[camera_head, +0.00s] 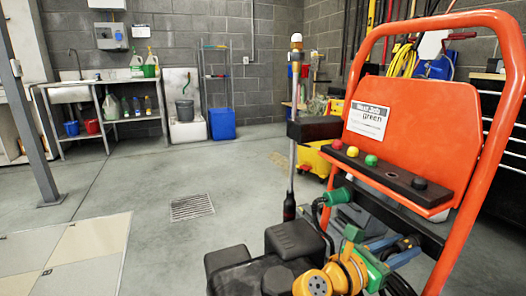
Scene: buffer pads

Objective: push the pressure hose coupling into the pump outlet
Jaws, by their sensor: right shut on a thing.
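My right gripper (398,249) is at the lower right, in front of the orange washer frame. Its two blue fingers are shut on the pressure hose coupling, a small dark piece largely covered by the fingers. Dark hose (400,286) shows just below. A green fitting (336,195) with a black line sits further back and to the left, apart from the gripper. I cannot tell which part is the pump outlet; the pump area is crowded and partly hidden. My left gripper is not in view.
The orange washer panel (411,122) and its tubular handle (511,50) stand close on the right. A spray wand (294,160) stands upright left of the panel. A floor drain (191,207) lies in open floor at left. A sink bench (72,95) is far back.

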